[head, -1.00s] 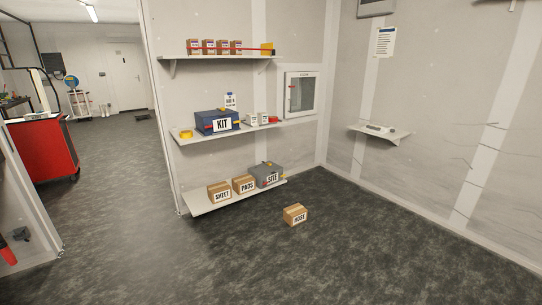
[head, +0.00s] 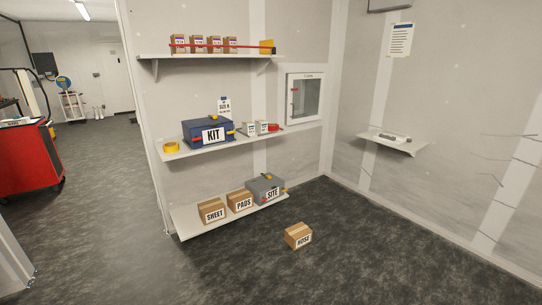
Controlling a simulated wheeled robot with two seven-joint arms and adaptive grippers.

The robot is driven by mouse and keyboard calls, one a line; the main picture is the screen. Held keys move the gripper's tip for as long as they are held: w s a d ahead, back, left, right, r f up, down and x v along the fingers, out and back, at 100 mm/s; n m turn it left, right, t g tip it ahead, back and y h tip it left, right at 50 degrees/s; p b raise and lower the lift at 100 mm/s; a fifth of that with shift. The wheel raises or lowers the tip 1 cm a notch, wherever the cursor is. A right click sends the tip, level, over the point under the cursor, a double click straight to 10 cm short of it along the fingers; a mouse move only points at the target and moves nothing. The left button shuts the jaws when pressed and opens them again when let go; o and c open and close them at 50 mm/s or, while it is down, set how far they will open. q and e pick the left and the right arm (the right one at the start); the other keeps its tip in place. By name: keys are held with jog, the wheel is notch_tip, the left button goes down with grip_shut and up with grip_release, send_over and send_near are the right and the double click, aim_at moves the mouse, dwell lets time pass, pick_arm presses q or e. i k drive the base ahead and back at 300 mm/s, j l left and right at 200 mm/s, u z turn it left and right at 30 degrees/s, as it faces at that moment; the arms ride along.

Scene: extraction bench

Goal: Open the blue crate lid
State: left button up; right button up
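The blue crate (head: 196,131) labelled KIT sits on the middle wall shelf in the head view. Its lid looks closed, and yellow latch-like parts show at its sides. Neither of my grippers is in view, and no part of my arms shows near the crate.
The middle shelf (head: 184,154) also holds yellow tape (head: 171,147), small white boxes and a red item. The lower shelf (head: 186,226) holds cartons and a grey SITE case (head: 262,188). A HOSE carton (head: 297,236) lies on the floor. Floor before the shelves is otherwise open.

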aim_at(194, 123)
jog(key=i, duration=1.7)
jog(key=u, duration=0.2)
